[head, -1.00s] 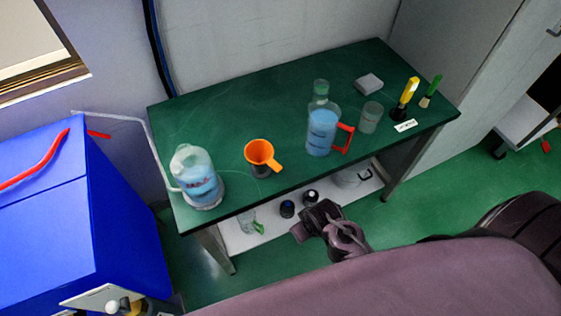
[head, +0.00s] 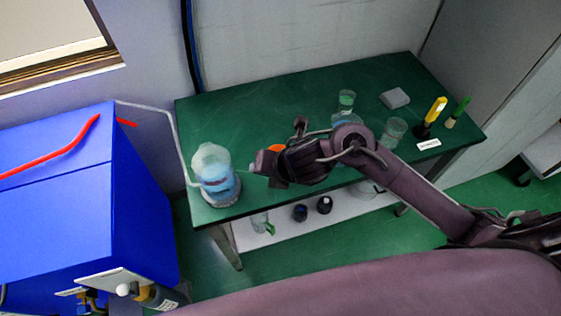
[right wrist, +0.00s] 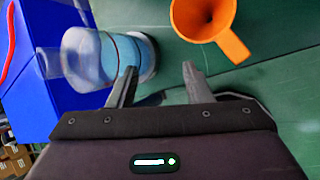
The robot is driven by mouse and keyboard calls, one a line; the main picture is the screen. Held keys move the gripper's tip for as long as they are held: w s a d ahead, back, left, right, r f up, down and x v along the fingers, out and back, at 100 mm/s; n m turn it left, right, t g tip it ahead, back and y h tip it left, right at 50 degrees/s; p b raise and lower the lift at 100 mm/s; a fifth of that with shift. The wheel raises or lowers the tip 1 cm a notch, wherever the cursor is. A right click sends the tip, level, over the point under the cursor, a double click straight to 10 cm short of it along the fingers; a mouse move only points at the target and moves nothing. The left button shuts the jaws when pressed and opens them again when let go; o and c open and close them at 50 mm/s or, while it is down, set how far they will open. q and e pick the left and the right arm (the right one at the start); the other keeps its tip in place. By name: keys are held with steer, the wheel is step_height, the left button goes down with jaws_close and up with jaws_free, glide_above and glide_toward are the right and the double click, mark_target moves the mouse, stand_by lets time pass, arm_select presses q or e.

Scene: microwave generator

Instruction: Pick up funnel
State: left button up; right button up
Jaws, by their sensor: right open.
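The orange funnel (right wrist: 205,14) stands on the green table, with its handle toward the lower right in the right wrist view. In the head view only a small orange part of the funnel (head: 277,148) shows behind my right gripper. My right gripper (right wrist: 158,82) is open and empty, its fingers apart. In the right wrist view the funnel lies beyond and to the right of the fingertips, not between them. In the head view my right gripper (head: 278,147) is over the table beside the funnel. My left gripper is not in view.
A flask of blue liquid (head: 216,178) stands close to the left of my right gripper; it also shows in the right wrist view (right wrist: 130,58). A bottle (head: 346,102) is partly hidden behind my arm. A beaker (head: 393,130) stands to the right. The back of the table (head: 250,110) is clear.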

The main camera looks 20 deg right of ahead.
steer(key=d+n, duration=0.2)
steer(key=d+f+n+g+h, duration=0.1)
steer(key=d+n, duration=0.1)
steer(key=n, duration=0.1)
steer(key=d+n, duration=0.2)
steer(key=shift+d+f+n+g+h, duration=0.15)
steer(key=shift+d+n+g+h, duration=0.15)
steer(key=shift+n+g, duration=0.1)
steer(key=shift+w+d+f+n, duration=0.1)
steer(key=shift+d+f+n, duration=0.1)
steer(key=shift+f, duration=0.2)
steer(key=shift+d+f+n, duration=0.1)
steer(key=shift+f+n, duration=0.1)
steer(key=shift+f, duration=0.2)
steer(key=shift+w+a+f+b, duration=0.15)
steer(key=shift+w+f+b, duration=0.2)
steer(key=shift+f, duration=0.3)
steer(key=shift+x, duration=2.35)
jaws_close()
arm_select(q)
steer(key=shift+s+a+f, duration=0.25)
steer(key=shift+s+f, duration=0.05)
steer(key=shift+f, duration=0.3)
arm_select(e)
steer(key=shift+r, duration=0.1)
